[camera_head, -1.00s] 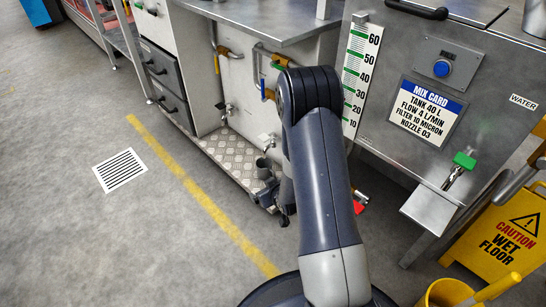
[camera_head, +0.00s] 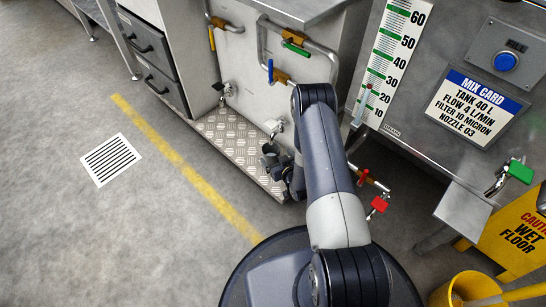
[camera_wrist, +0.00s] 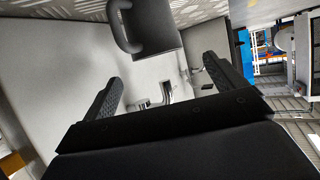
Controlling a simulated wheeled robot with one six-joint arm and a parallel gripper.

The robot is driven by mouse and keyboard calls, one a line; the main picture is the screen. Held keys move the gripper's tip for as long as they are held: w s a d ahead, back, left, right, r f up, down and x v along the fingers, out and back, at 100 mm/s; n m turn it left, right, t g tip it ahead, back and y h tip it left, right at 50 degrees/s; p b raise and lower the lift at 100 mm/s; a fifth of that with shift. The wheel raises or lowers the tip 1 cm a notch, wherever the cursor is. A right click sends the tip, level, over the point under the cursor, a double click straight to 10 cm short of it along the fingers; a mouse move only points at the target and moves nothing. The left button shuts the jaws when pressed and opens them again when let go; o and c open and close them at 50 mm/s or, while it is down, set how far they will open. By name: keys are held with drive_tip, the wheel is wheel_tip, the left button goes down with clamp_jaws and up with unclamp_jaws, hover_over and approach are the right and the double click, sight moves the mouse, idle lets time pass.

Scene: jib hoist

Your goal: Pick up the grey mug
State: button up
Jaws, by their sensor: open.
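The grey mug (camera_head: 269,150) is small in the head view, on the chequered metal ledge below a tap, partly hidden by my gripper (camera_head: 278,167). In the wrist view the dark grey mug (camera_wrist: 154,28) is at the top centre, its handle on the left and its upper part cut off by the frame. My gripper (camera_wrist: 163,68) is open there, with one finger at each side. The mug shows beyond the fingertips, and nothing is held. I cannot tell the exact gap between fingers and mug.
Taps (camera_head: 224,91) and pipes with coloured valve handles line the panel above the chequered ledge (camera_head: 222,136). A steel tank with a mix card (camera_head: 476,106) stands to the right. A yellow bucket (camera_head: 466,290) and wet-floor sign are at lower right. Grey floor at left is open.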

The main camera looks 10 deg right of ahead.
sight(268, 146)
drive_tip(key=shift+x, duration=0.9)
drive_tip(key=b+x, duration=0.1)
drive_tip(key=x, duration=0.1)
drive_tip(key=f+b+x, duration=0.1)
drive_tip(key=b+x, duration=0.1)
drive_tip(key=shift+w+d+f, duration=0.1)
drive_tip(key=shift+w, duration=0.35)
drive_tip(key=c, duration=1.2)
